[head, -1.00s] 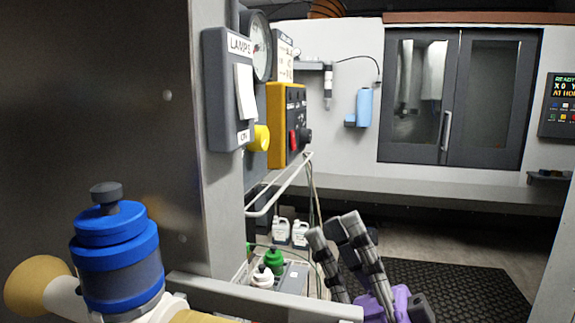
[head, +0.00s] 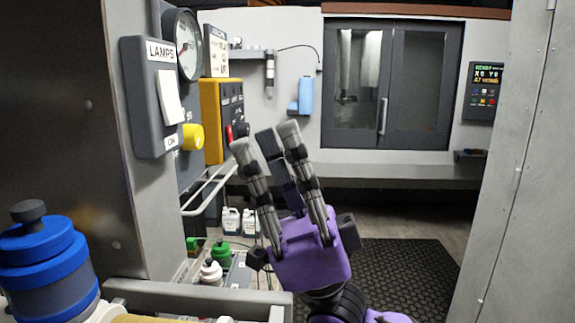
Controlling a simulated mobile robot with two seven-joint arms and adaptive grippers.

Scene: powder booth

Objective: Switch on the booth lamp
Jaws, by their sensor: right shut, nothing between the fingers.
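The lamp switch is a grey box (head: 149,125) labelled LAMPS on the left wall panel in the head view. A white rocker plate (head: 171,97) is on its front, with a small ON label (head: 171,142) below it. My left gripper is not in view.
A yellow knob (head: 193,137), a round gauge (head: 183,45) and a yellow control box (head: 211,121) sit beside the switch. A wire rail (head: 207,190) juts out below. A blue-topped canister (head: 42,262) stands at lower left. A grey wall (head: 518,180) closes the right.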

